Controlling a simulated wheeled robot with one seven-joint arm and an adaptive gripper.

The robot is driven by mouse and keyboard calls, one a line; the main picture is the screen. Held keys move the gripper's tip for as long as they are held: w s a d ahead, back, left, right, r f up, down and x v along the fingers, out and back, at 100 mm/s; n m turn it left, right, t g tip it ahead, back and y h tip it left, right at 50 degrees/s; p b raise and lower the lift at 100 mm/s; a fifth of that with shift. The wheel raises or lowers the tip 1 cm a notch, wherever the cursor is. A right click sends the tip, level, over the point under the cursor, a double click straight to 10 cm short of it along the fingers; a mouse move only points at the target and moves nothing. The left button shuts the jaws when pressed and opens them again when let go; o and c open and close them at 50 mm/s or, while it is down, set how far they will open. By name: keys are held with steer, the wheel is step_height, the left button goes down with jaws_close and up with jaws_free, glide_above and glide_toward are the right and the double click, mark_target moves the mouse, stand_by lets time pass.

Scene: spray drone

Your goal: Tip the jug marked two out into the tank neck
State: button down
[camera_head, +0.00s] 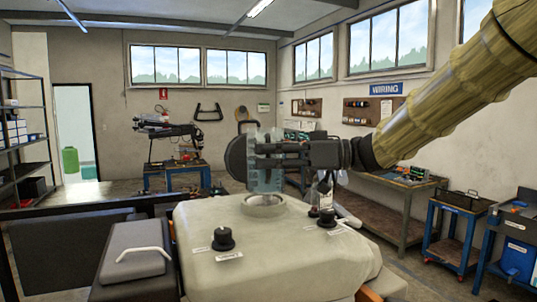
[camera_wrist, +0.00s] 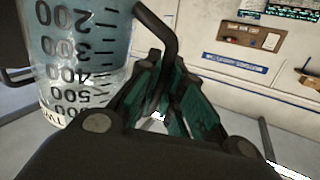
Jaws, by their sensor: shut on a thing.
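My gripper (camera_head: 290,152) is shut on the dark handle (camera_wrist: 160,40) of a clear measuring jug (camera_head: 264,172). The jug hangs directly above the tank neck (camera_head: 264,200), a pale ring in the top of the cream tank (camera_head: 270,250). Its lower end is close to the neck; I cannot tell whether they touch. In the wrist view the jug (camera_wrist: 85,60) fills the upper left, with black graduations and numbers. I see no mark two on it.
A dark round disc (camera_head: 237,158) shows just left of the jug. Benches and blue carts (camera_head: 455,225) line the right.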

mark_target(268, 135)
steer(key=shift+s+r+m+h+p, duration=0.15)
steer(key=shift+r+m+p, duration=0.45)
steer(key=shift+p, duration=1.45)
steer(key=shift+s+r+m+h+p, duration=0.15)
steer(key=shift+r+m+p, duration=0.45)
steer(key=shift+p, duration=1.45)
steer(key=shift+w+r+m, duration=0.1)
steer(key=shift+r+m, duration=0.45)
steer(key=shift+m, duration=0.45)
steer(key=shift+w+r+m+g+h, duration=0.35)
steer(key=shift+m+g, duration=0.15)
steer(key=shift+m, duration=0.4)
steer(key=shift+w+r+m, duration=0.1)
steer(key=shift+w+m, duration=0.35)
steer(key=shift+m, duration=0.35)
steer(key=shift+w+a+m+g, duration=0.1)
steer(key=shift+w+m+g, duration=0.3)
steer(key=shift+w+m, duration=0.4)
steer(key=shift+w+a+f+m+g+h, duration=0.1)
steer(key=shift+w+f+m+g+h, duration=0.1)
steer(key=shift+w+f+m, duration=0.3)
steer(key=shift+w+f+m+g+h, duration=0.1)
steer(key=shift+w+f+m+g, duration=0.1)
steer(key=shift+w+m, duration=0.5)
steer(key=shift+w+f+m+g, duration=0.3)
steer(key=shift+w+f+m, duration=0.35)
steer(key=shift+w+m, duration=0.25)
steer(key=shift+w+a+r+m, duration=0.1)
steer(key=shift+w+r+m, duration=0.15)
steer(key=shift+w+m, duration=0.3)
